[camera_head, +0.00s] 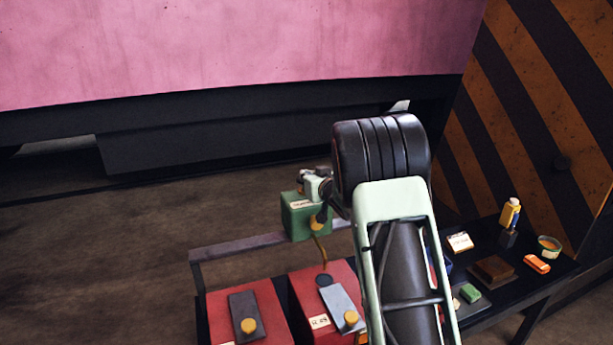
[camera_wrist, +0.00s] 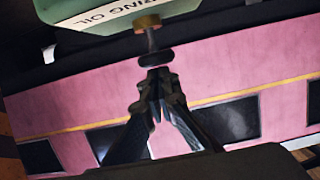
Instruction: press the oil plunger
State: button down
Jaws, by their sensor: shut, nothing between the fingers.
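A green oil box (camera_head: 296,222) stands beyond the red boxes in the head view. In the wrist view the pale green oil box (camera_wrist: 85,10) fills the top, with a label ending in "RING OIL". From its brass collar (camera_wrist: 147,22) a stem leads to the dark round head of the plunger (camera_wrist: 156,57). My gripper (camera_wrist: 158,73) is shut and empty, its fingertips close to that head in the picture; I cannot tell whether they touch. In the head view my gripper (camera_head: 323,212) is beside the box, and the plunger is not clear there.
Two red boxes, a left one (camera_head: 275,310) and a right one (camera_head: 305,287), stand in front. A dark bench (camera_head: 555,272) at right holds a brown block (camera_head: 493,271), an orange item (camera_head: 537,264) and a yellow bottle (camera_head: 510,212). A pink vehicle side (camera_head: 230,45) spans the back.

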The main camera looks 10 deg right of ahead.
jog(key=shift+s+f+b, duration=0.1)
jog(key=shift+f+b, duration=1.3)
jog(key=shift+f, duration=0.15)
